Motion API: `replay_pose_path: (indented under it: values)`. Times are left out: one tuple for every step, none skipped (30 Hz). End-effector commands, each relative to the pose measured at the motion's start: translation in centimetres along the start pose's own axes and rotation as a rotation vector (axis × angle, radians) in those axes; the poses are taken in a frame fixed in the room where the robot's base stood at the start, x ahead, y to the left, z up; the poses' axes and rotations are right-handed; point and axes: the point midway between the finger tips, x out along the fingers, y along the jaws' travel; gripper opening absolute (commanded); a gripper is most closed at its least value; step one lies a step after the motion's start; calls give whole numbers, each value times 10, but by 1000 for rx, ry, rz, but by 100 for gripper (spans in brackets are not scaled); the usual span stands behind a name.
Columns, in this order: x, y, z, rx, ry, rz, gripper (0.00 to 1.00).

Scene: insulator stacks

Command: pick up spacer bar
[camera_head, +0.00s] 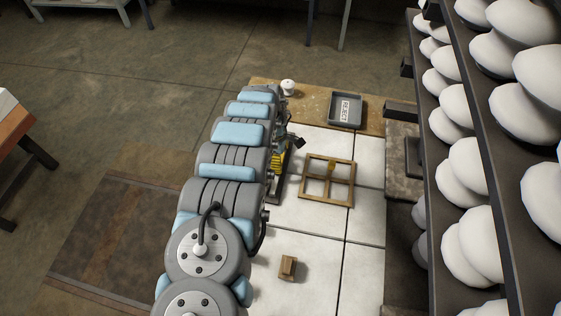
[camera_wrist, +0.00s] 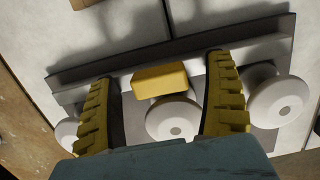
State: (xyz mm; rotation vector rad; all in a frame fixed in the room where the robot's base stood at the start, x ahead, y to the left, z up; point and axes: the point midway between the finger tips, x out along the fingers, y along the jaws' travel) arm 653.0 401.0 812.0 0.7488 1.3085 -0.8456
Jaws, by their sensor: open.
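A yellow block (camera_wrist: 160,80), which I take to be the spacer bar, shows in the wrist view beside the long wall of a grey metal tray or rack (camera_wrist: 270,28). White round insulators (camera_wrist: 172,120) show close to it. My gripper (camera_wrist: 160,66) is open, with one yellow-padded finger on each side of the block. A gap shows between the block and each finger. I cannot tell how far below the fingertips the block is. In the head view my gripper (camera_head: 279,161) is partly hidden by my arm, and the block cannot be made out there.
A wooden frame with compartments (camera_head: 305,190), a small yellow piece in it (camera_head: 331,166), lies right of my gripper. A grey reject tray (camera_head: 345,109) and a white insulator (camera_head: 288,87) are behind. A wooden block (camera_head: 288,267) is in front. Insulator shelves (camera_head: 480,150) stand right.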

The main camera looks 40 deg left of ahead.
Motion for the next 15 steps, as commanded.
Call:
replay_pose_path:
  values:
    - [0, 0, 0, 0, 0, 0, 85]
    - [0, 0, 0, 0, 0, 0, 83]
    - [0, 0, 0, 0, 0, 0, 72]
    - [0, 0, 0, 0, 0, 0, 63]
    - [0, 0, 0, 0, 0, 0, 55]
    - [0, 0, 0, 0, 0, 0, 43]
    - [0, 0, 0, 0, 0, 0, 35]
    - [0, 0, 0, 0, 0, 0, 26]
    - [0, 0, 0, 0, 0, 0, 15]
    - [0, 0, 0, 0, 0, 0, 12]
    - [0, 0, 0, 0, 0, 0, 12]
    - [-1, 0, 0, 0, 0, 1, 12]
    - [-1, 0, 0, 0, 0, 1, 12]
    - [-1, 0, 0, -1, 0, 1, 12]
    - [-1, 0, 0, 0, 0, 1, 11]
